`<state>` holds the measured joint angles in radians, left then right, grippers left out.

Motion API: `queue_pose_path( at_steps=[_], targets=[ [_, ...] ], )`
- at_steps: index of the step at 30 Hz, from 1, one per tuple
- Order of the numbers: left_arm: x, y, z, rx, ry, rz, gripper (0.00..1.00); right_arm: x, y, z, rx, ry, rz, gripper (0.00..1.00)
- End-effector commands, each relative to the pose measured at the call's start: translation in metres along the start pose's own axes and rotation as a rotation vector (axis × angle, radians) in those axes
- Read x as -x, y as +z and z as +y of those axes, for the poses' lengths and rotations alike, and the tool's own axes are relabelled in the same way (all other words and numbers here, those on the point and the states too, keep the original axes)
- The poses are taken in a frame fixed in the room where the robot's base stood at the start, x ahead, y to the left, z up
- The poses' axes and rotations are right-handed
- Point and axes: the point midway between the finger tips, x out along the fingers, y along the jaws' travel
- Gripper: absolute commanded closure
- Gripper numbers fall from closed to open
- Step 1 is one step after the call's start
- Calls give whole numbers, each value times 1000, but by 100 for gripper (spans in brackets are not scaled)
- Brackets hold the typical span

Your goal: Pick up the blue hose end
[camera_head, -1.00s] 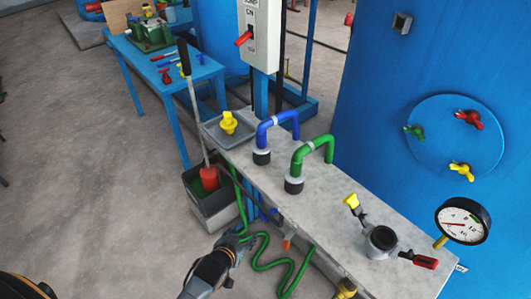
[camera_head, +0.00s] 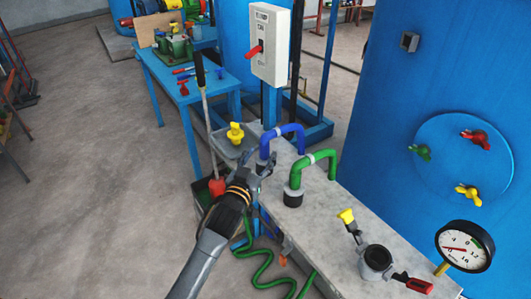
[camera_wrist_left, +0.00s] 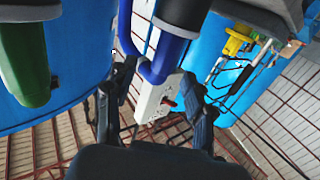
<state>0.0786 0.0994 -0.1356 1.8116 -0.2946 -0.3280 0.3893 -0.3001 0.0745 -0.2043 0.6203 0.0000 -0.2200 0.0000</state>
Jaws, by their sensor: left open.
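The blue hose (camera_head: 284,131) arches over the grey bench top, with a dark collar at its near end. My left gripper (camera_head: 259,170) is open beside that near end in the head view and partly hides the collar. In the left wrist view, the blue hose (camera_wrist_left: 165,62) and its dark collar (camera_wrist_left: 184,12) show above and between the open fingers of the left gripper (camera_wrist_left: 155,100). I cannot tell whether the fingers touch the hose. My right gripper is not in view.
A green hose (camera_head: 312,160) stands close beside the blue one. A grey tray with a yellow fitting (camera_head: 235,133) lies behind. The bench also bears a valve fitting (camera_head: 376,261) and a gauge (camera_head: 464,246) is near the blue tank (camera_head: 420,60). A switch box (camera_head: 270,45) stands behind.

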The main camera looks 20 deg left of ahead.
Motion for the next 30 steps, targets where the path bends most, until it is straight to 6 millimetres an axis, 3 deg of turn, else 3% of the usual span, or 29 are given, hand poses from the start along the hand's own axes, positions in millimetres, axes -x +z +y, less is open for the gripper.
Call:
queue_pose_path(
  at_steps=[5, 15, 24, 30],
  targets=[
    [-12, 1, -1, -1, 0, 0, 47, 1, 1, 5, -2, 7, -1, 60],
    [-54, 5, -5, 0, 1, 0, 47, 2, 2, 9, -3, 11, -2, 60],
    [-58, 6, -5, 0, 1, -1, 47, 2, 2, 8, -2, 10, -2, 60],
    [-57, 6, -5, 0, 0, -1, 87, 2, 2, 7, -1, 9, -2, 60]
  ],
)
